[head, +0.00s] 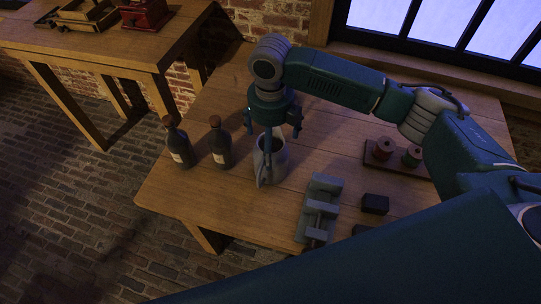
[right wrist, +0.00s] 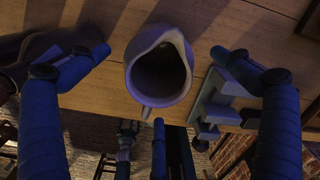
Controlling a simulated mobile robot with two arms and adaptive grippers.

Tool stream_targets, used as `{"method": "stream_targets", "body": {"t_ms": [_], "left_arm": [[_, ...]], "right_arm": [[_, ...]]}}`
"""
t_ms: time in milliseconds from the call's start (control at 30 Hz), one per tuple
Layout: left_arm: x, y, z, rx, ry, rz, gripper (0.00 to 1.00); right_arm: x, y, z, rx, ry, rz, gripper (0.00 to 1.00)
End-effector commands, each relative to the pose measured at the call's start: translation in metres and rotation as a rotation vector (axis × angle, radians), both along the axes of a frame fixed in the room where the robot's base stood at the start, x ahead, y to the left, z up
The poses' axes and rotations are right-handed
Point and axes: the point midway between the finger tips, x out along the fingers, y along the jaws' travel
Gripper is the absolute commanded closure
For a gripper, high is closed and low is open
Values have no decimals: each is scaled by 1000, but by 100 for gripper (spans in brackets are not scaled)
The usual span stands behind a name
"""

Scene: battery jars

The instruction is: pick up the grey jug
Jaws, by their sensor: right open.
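The grey jug (head: 272,170) stands upright on the wooden table (head: 190,195), near its front left part. In the right wrist view the jug (right wrist: 158,85) shows from above, with its open mouth and a pouring lip. My right gripper (head: 270,133) is above the jug, pointing down, its fingers spread. In the right wrist view the open fingers (right wrist: 160,65) lie on either side of the jug, with gaps. One finger overlaps the jug in the head view; I cannot tell whether it touches. My left gripper is not in view.
Two dark bottles (head: 178,145) (head: 220,147) stand left of the jug. A grey vise-like tool (head: 320,205) and black blocks (head: 375,204) lie to its right. A rack with spools (head: 385,150) is farther right. Another table (head: 110,45) stands at back left.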

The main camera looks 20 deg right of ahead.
Motion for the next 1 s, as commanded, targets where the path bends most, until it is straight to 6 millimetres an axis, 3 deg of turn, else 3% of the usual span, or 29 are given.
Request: {"method": "stream_targets", "body": {"t_ms": [333, 667, 900, 1000], "left_arm": [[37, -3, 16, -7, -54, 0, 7], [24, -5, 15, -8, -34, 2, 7], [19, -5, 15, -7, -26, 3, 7], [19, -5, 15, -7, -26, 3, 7]], "right_arm": [[5, 0, -44, -1, 4, 0, 0], [6, 0, -53, -1, 0, 1, 0], [6, 0, -53, -1, 0, 1, 48], [7, 1, -52, 0, -2, 0, 62]]}}
